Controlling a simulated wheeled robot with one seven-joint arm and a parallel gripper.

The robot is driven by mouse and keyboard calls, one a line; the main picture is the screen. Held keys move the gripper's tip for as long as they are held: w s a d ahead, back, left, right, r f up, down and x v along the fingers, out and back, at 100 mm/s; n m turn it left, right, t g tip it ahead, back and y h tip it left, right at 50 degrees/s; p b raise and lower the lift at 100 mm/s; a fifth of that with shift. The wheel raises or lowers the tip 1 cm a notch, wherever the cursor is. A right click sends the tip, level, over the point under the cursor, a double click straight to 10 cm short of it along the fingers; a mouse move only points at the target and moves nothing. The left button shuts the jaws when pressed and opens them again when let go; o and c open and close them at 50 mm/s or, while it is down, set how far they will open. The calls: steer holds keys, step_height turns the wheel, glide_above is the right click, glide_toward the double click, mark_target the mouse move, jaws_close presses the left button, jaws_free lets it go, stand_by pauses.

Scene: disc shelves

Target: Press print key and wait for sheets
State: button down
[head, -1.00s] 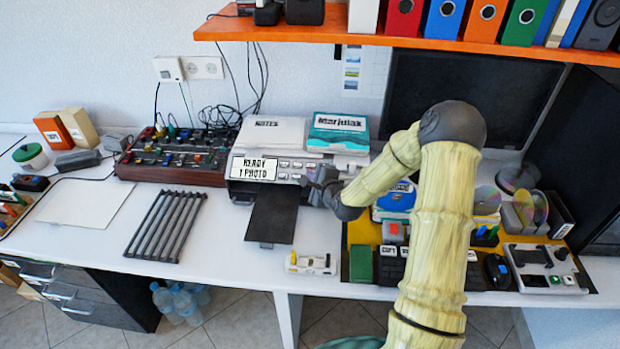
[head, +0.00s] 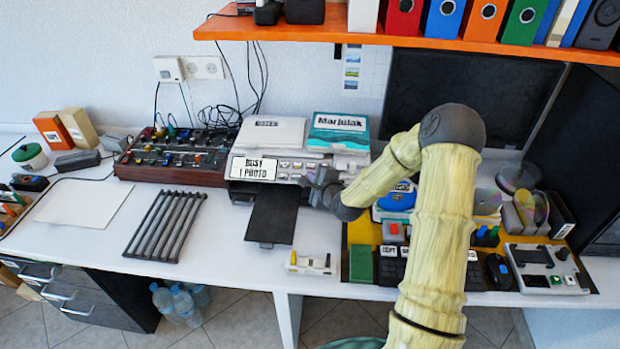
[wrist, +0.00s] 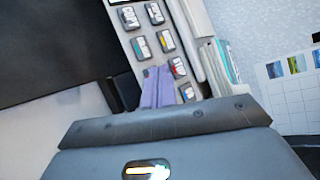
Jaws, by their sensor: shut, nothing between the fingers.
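The printer (head: 240,167) stands on the desk under the shelf. Its display (head: 253,169) reads "BUSY 1 PHOTO". A row of small keys (head: 291,165) runs along its front panel; the wrist view shows labelled keys (wrist: 166,42) up close. My gripper (head: 316,181) is at the right end of the panel. In the wrist view its shut purple fingers (wrist: 158,88) are close to the keys, with nothing between them; I cannot tell whether they touch one. The printer's black output tray (head: 271,217) sticks out in front and shows no sheet on it.
A stapler-like item (head: 311,264) lies in front. The orange shelf (head: 370,38) overhangs the desk.

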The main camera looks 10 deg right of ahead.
steer(key=shift+s+a+r+p, duration=0.1)
steer(key=shift+s+r+p, duration=0.3)
steer(key=shift+r+p, duration=0.25)
steer(key=r+p, duration=0.1)
steer(key=s+r+p, duration=0.1)
steer(key=r, duration=0.1)
steer(key=s+r+p, duration=0.1)
steer(key=shift+s+a+r, duration=0.15)
steer(key=shift+a+r, duration=0.1)
steer(key=shift+a, duration=0.15)
stand_by(0.9)
steer(key=s+r+n+g+h+p, duration=0.1)
steer(key=s+r+n+g+p, duration=0.2)
steer(key=s+n, duration=0.7)
steer(key=s+r+n+g+h+p, duration=0.2)
steer(key=s+r+n+g+p, duration=0.2)
steer(key=s, duration=1.3)
step_height(320, 180, up, 7)
steer(key=n+g, duration=0.3)
steer(key=n, duration=0.3)
steer(key=shift+s+a+g, duration=0.15)
steer(key=shift+s+g, duration=0.2)
steer(key=shift+g, duration=0.05)
